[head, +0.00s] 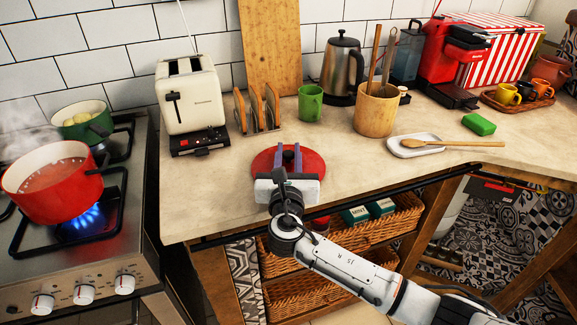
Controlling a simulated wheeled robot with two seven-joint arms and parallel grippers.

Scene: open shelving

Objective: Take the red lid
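The red lid (316,166) is round and lies on the countertop near its front edge. My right gripper (289,150) is directly over the lid, with its arm coming in from the lower right. Its two dark fingers stand a little apart over the lid's middle. The gripper body covers the lid's near part, and I cannot make out the lid's knob or whether the fingers hold it. My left gripper is not in view.
A red pot (52,185) steams over a lit burner at left, with a green pot (82,120) behind. A toaster (190,97), toast rack (257,108), green mug (310,102) and utensil crock (376,112) stand behind the lid. The counter (215,200) left of it is clear.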

